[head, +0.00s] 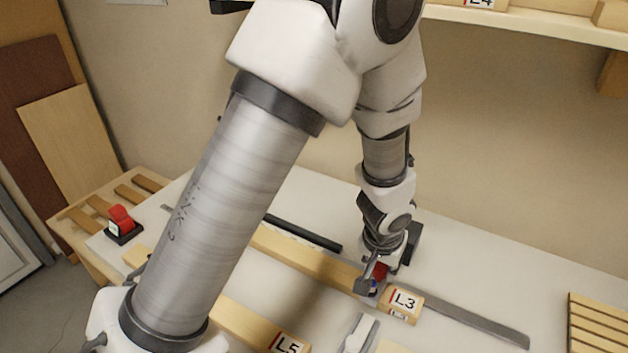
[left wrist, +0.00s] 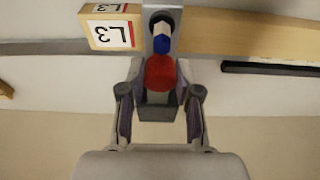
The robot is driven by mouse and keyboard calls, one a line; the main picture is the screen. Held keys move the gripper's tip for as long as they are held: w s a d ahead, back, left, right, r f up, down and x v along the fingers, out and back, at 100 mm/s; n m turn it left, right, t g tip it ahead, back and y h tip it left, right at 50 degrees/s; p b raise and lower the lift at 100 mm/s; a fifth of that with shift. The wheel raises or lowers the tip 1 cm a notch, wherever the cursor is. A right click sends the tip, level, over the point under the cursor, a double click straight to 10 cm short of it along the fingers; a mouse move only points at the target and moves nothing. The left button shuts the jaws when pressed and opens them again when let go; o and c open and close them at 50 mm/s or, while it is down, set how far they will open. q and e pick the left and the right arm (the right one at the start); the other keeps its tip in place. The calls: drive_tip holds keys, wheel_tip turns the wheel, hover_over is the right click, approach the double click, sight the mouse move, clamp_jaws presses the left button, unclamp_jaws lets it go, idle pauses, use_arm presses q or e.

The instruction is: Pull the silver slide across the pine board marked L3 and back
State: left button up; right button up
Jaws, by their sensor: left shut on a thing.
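The pine board marked L3 (head: 318,267) lies on the bench, with its label end (head: 405,304) just right of my left gripper (head: 377,276). In the left wrist view the board (left wrist: 235,36) crosses the top, and its label shows upside down. The silver slide (left wrist: 153,13) sits across the board close beside the label end. It bears a blue and white stem with a red knob (left wrist: 160,73). My left gripper (left wrist: 160,82) is shut on the red knob. In the head view the gripper hides most of the slide. My right gripper is not in view.
A board marked L5 (head: 283,341) lies nearer, partly behind my arm. A black bar (head: 303,235) lies behind the L3 board, and a grey strip (head: 478,320) runs right. A red switch-like thing (head: 121,220) stands left. A slatted rack (head: 597,325) is at right; a shelf (head: 540,28) hangs above.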

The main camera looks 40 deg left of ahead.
use_arm(q)
drive_tip(key=shift+w+a, duration=0.15)
drive_tip(key=shift+w, duration=0.4)
drive_tip(key=shift+w+a, duration=0.15)
drive_tip(key=shift+w, duration=0.4)
drive_tip(key=shift+w+a, duration=0.2)
drive_tip(key=shift+w, duration=0.55)
drive_tip(key=shift+w+a, duration=0.15)
drive_tip(key=shift+w, duration=0.6)
drive_tip(key=shift+w+a+p, duration=0.15)
drive_tip(key=shift+w+a, duration=0.05)
drive_tip(key=shift+w, duration=0.5)
drive_tip(key=shift+w+a+p, duration=0.15)
drive_tip(key=shift+w, duration=0.5)
drive_tip(key=o, duration=1)
drive_tip(key=shift+c, duration=0.2)
wheel_tip(320, 180, up, 9)
drive_tip(key=p, duration=0.7)
drive_tip(key=shift+s, duration=0.1)
